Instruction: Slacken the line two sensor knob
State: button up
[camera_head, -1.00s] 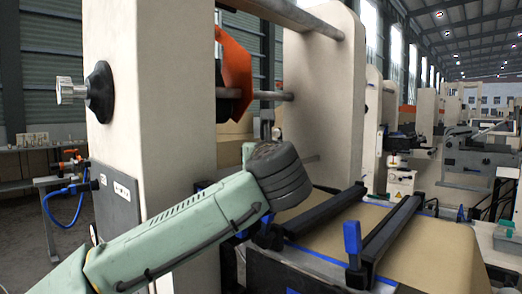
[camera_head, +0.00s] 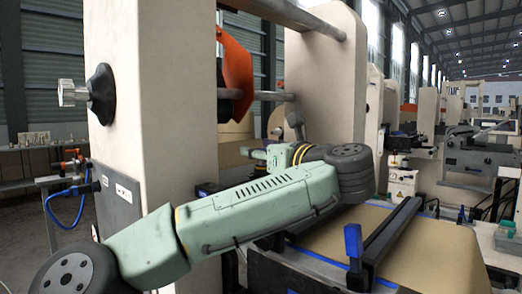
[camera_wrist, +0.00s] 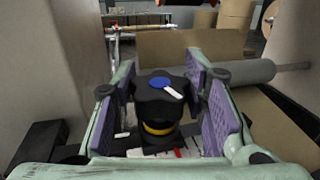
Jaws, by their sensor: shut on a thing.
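In the wrist view a black lobed knob (camera_wrist: 160,97) has a blue disc and a white pointer mark on top, with a yellow ring below it. My gripper (camera_wrist: 160,74) has its purple-padded fingers on either side of the knob and is shut on it. The knob stands upright on a dark base, partly hidden by the gripper's near parts. In the head view my arm reaches between the two pale machine columns, and the knob cannot be made out there.
A pale column (camera_head: 150,120) stands left of my arm and another (camera_head: 325,90) behind it. A grey roller (camera_wrist: 240,73) runs close to the right fingers. A dark bar (camera_head: 385,245) and a blue handle (camera_head: 353,242) lie across the kraft web (camera_head: 435,250) at right.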

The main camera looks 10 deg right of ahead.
aim_at(261, 149)
jog(key=shift+f+n+y, duration=0.15)
jog(key=shift+n+y, duration=0.25)
jog(key=shift+y, duration=0.2)
jog(key=o, duration=1.2)
notch_tip(261, 149, up, 10)
jog(key=shift+r, duration=0.1)
